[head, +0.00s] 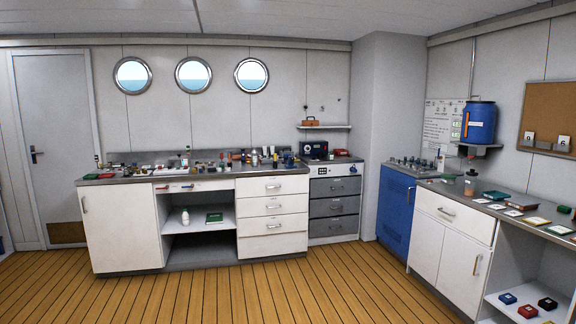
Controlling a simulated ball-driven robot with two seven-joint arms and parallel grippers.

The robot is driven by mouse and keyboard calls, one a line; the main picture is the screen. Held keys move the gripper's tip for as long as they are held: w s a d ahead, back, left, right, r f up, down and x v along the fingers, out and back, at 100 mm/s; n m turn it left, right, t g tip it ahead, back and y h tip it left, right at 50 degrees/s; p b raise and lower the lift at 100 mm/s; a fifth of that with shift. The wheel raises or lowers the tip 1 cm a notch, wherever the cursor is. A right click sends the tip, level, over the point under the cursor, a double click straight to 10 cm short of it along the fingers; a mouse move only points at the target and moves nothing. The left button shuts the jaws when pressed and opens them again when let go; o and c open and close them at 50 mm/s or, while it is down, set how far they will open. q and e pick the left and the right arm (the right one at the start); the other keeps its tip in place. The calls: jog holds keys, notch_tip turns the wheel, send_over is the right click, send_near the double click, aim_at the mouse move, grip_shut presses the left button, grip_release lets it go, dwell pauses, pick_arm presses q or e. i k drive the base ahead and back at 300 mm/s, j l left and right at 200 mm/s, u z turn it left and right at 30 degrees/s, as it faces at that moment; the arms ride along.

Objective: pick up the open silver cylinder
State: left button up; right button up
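Many small bottles, jars and cylinders (254,158) crowd the back counter (120,181). Several look grey or metallic, but they are too small to tell which one is an open silver cylinder. More small upright items (413,163) stand on top of the blue cabinet (394,205) in the corner. Neither of my grippers is in view.
Wooden floor (300,285) lies clear before the back counter. A right-hand counter (506,212) holds flat cards, books and a jar (470,184). A blue barrel (481,122) sits on a wall shelf above it. Small coloured boxes (527,311) lie on a low shelf.

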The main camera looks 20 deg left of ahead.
aim_at(254, 154)
jog(key=i+j+u, duration=0.35)
jog(key=i+u, duration=0.3)
jog(key=i, duration=0.25)
jog(key=i+u, duration=0.25)
jog(key=i, duration=2.25)
